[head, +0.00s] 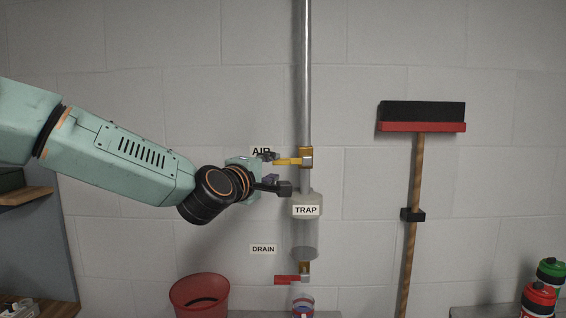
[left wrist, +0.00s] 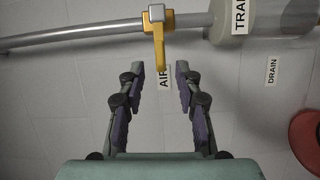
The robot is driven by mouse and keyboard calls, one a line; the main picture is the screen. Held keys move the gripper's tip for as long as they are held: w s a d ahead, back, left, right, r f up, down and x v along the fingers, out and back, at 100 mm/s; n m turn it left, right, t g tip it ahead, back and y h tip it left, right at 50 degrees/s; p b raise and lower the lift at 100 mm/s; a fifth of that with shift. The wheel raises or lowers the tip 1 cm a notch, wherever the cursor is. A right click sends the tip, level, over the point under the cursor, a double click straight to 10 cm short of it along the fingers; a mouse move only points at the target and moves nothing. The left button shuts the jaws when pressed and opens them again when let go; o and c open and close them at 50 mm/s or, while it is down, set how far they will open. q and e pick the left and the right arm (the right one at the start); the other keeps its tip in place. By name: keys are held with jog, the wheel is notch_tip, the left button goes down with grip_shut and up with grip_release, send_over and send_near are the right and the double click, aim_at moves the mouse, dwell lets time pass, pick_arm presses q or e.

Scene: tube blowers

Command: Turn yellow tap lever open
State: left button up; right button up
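The yellow tap lever (head: 288,162) sticks out level to the left from a brass valve (head: 306,157) on the grey vertical pipe, beside the AIR label. In the left wrist view the lever (left wrist: 158,48) points down toward my gripper. My left gripper (head: 276,172) is at the lever's left end. In the left wrist view my left gripper (left wrist: 157,78) is open, its two fingers apart, with the lever's tip at or just beyond the gap between the fingertips. Whether a finger touches the lever cannot be told. My right gripper is not in view.
Below the valve is a clear trap (head: 306,230) labelled TRAP, then a red drain lever (head: 287,280) over a small cup. A red bucket (head: 199,293) stands lower left.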

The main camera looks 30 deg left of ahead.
aim_at(281, 162)
pick_arm(q)
jog(key=shift+a+f+n+b, duration=0.15)
jog(key=shift+a+n+b, duration=0.15)
jog(key=shift+a, duration=0.25)
jog(key=shift+w+b, duration=0.15)
jog(key=shift+b, duration=0.2)
jog(key=shift+w+d+b, duration=0.3)
jog(key=shift+w+b, duration=0.4)
jog(key=shift+b, duration=0.15)
jog(key=w+p, duration=0.1)
jog(key=w, duration=0.1)
jog(key=w+a, duration=0.1)
jog(key=w, duration=0.2)
jog(key=shift+w+a+p, duration=0.1)
jog(key=shift+a+p, duration=0.05)
jog(key=shift+p, duration=0.25)
jog(key=shift+w+a, duration=0.15)
jog(key=shift+s+r, duration=0.2)
jog(key=shift+r, duration=0.05)
jog(key=shift+d, duration=0.45)
jog(key=shift+w+a+f, duration=0.25)
jog(key=shift+w+a, duration=0.05)
jog(key=shift+w, duration=0.1)
jog(key=c, duration=0.4)
jog(key=shift+s, duration=0.15)
grip_shut()
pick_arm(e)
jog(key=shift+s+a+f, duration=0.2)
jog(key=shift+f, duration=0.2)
